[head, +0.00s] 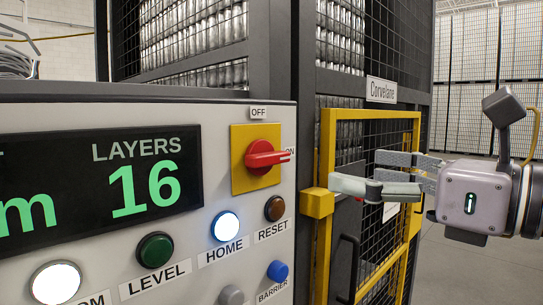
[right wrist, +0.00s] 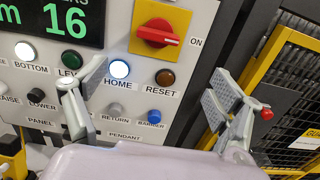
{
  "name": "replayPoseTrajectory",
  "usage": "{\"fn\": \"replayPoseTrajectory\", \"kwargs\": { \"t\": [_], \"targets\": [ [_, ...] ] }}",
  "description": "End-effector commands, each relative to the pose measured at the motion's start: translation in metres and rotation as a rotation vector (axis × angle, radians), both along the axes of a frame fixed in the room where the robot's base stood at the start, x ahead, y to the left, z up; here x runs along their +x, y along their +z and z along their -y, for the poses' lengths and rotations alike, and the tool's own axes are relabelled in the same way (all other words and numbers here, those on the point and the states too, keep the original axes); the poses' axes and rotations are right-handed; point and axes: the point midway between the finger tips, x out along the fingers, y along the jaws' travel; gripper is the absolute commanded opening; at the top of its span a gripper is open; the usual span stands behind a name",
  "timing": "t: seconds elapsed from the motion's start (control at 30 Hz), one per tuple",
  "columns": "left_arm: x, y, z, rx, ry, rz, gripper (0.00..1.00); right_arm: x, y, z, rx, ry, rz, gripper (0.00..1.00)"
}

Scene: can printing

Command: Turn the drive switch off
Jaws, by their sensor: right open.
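The drive switch (head: 265,157) is a red rotary handle on a yellow square plate, on the right part of the grey control panel (head: 215,275). Its handle lies level and points right at the ON label; the OFF label (head: 258,113) is above it. In the right wrist view the switch (right wrist: 157,34) shows near the top, its handle also pointing toward ON. My right gripper (head: 352,172) is open and empty, to the right of the switch and apart from it. In the right wrist view its fingers (right wrist: 155,100) are spread wide below the switch. My left gripper is not in view.
The lit HOME button (head: 225,226), RESET button (head: 274,208), green LEVEL button (head: 155,250) and blue BARRIER button (head: 277,271) sit below the switch. A yellow-framed mesh gate (head: 415,150) with a yellow box (head: 317,203) stands right of the panel. Open floor lies at far right.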

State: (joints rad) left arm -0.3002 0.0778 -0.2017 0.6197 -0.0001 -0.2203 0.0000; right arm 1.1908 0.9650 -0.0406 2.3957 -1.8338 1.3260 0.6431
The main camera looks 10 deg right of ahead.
Motion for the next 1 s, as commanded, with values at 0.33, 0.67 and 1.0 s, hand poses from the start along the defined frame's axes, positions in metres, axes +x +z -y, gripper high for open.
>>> {"fn": "replayPoseTrajectory", "kwargs": {
  "t": [0.33,0.67,1.0],
  "targets": [
    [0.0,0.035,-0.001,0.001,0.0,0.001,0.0,0.061,0.004,-0.044,0.0,0.011,-0.006,0.87],
    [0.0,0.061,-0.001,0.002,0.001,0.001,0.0,0.114,0.003,-0.078,0.0,0.008,-0.004,0.87],
    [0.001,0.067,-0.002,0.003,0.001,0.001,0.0,0.132,0.0,-0.09,-0.001,0.007,-0.001,0.87]
  ]
}}
